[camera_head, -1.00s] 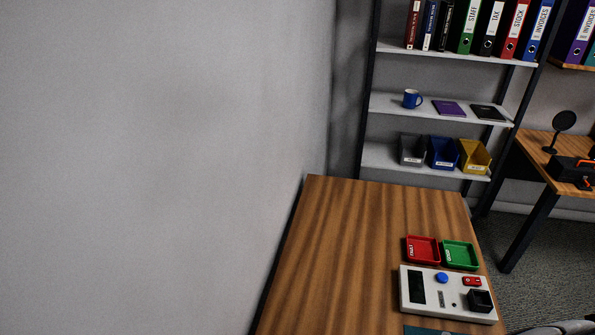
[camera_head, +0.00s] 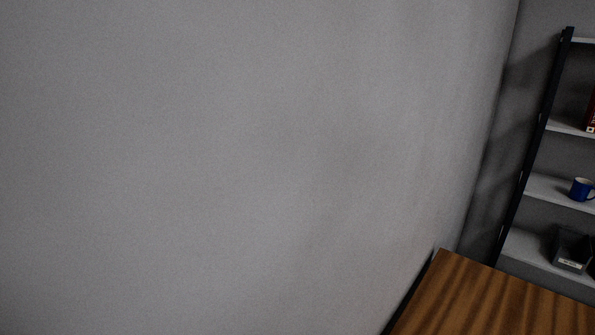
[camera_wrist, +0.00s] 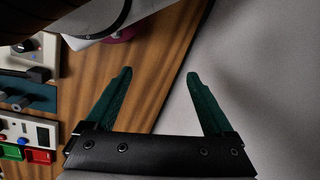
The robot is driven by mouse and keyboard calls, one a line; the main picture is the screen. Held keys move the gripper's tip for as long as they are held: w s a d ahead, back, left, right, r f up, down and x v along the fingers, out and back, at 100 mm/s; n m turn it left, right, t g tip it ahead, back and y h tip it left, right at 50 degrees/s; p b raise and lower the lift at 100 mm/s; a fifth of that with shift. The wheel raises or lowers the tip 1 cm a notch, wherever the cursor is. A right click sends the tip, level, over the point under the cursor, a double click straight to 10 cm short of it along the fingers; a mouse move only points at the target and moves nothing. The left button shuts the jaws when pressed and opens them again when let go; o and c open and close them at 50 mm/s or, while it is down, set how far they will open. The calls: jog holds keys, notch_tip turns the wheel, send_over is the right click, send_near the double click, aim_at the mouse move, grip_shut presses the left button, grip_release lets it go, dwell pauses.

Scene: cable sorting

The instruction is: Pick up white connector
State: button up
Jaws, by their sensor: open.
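No white connector can be made out in either view now. In the wrist view, my gripper (camera_wrist: 157,76) is open and empty, its two green fingers spread above the edge of the wooden table (camera_wrist: 165,60). Small grey and dark pieces (camera_wrist: 17,101) rest on the mat, too small to identify. My gripper does not show in the head view.
The head view shows a grey wall (camera_head: 250,150), table corner (camera_head: 480,300) and shelf with a blue mug (camera_head: 581,189).

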jog(key=shift+c, duration=1)
